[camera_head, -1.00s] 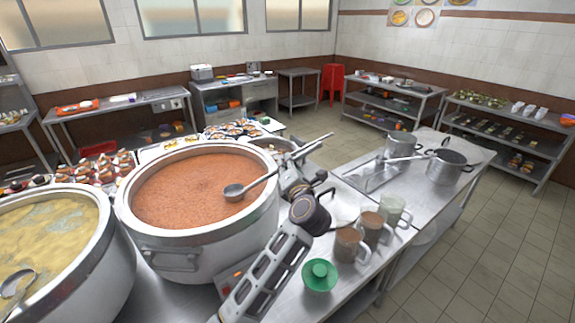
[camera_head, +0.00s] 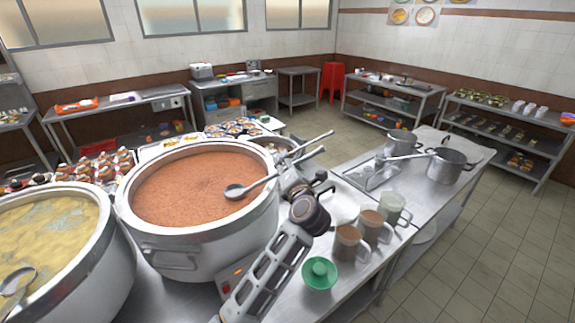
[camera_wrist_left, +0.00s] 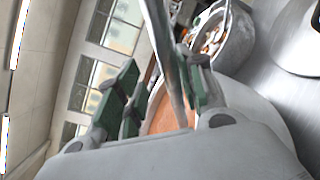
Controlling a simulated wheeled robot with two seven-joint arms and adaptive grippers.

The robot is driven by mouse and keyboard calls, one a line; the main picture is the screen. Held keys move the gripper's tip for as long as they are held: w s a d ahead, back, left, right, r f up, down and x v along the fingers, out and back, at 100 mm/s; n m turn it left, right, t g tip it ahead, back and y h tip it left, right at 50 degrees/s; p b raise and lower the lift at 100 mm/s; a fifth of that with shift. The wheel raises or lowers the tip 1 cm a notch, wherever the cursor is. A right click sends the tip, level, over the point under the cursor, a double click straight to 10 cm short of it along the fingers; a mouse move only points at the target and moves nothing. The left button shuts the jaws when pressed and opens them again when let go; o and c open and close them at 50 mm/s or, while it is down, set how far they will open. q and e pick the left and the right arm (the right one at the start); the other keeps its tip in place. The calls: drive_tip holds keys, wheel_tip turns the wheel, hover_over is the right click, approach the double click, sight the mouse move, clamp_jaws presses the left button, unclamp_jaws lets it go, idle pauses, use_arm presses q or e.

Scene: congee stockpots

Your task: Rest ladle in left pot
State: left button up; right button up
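The ladle's bowl (camera_head: 234,191) lies at the surface of the reddish-brown congee in the middle large pot (camera_head: 160,248). Its handle (camera_head: 259,182) slants up to the right, over the rim. A second large pot (camera_head: 110,262) with yellow congee stands at the far left, with another ladle (camera_head: 17,280) in it. My left gripper (camera_head: 290,181) is just right of the middle pot, at the handle. In the left wrist view the handle (camera_wrist_left: 162,45) passes between the spread green-padded fingers, close to the right one, with a gap to the left one. My right gripper is not visible.
Smaller pots (camera_head: 447,165) stand farther right on the counter. Trays of food (camera_head: 232,128) sit behind the middle pot. The floor at the right is clear.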

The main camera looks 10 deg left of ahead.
use_arm(q)
drive_tip(key=shift+s, duration=0.1)
drive_tip(key=v, duration=1.1)
drive_tip(key=shift+s+d, duration=0.25)
drive_tip(key=shift+s, duration=0.1)
idle(0.6)
